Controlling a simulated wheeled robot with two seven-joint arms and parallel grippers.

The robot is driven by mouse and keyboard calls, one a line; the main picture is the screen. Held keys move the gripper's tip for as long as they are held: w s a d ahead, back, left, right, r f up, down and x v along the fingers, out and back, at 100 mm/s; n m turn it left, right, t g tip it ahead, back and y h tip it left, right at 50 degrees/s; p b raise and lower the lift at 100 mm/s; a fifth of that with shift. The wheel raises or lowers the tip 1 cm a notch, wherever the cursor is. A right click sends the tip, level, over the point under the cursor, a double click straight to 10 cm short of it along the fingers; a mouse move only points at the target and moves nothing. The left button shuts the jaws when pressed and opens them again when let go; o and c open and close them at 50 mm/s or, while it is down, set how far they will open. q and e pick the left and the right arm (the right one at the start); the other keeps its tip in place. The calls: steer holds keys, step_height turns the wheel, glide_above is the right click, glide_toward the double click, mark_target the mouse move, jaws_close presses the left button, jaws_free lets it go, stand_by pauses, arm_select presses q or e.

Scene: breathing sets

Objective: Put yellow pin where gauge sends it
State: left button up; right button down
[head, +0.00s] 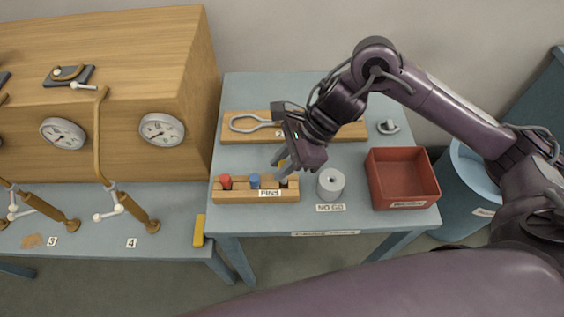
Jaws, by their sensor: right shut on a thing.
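My right gripper (283,168) is over the right end of the wooden pin rack (230,197), shut on the yellow pin (283,163). Only a small patch of yellow shows between the fingers; whether the pin is clear of the rack I cannot tell. A red pin (225,181) and a blue pin (254,180) stand upright in the rack, which has a "PINS" label. A grey cylinder gauge (331,184) with a hole in its top stands right of the rack, behind a "NO GO" label (330,208). My left gripper is not in view.
A red open tray (403,178) stands at the table's right, with a blue bin (465,190) beyond. A wooden board (235,130) with a grey loop tool lies behind. Left are a wooden cabinet with dials (162,129) and a bench with levers. A yellow block (198,230) sits at the bench edge.

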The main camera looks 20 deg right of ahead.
mark_target(282, 182)
steer(key=shift+b, duration=0.4)
stand_by(0.4)
steer(key=shift+f+b, duration=2.55)
steer(key=shift+b, duration=0.2)
steer(key=c, duration=1.2)
jaws_free()
steer(key=shift+o, duration=0.2)
steer(key=v, duration=0.8)
steer(key=shift+f, duration=0.1)
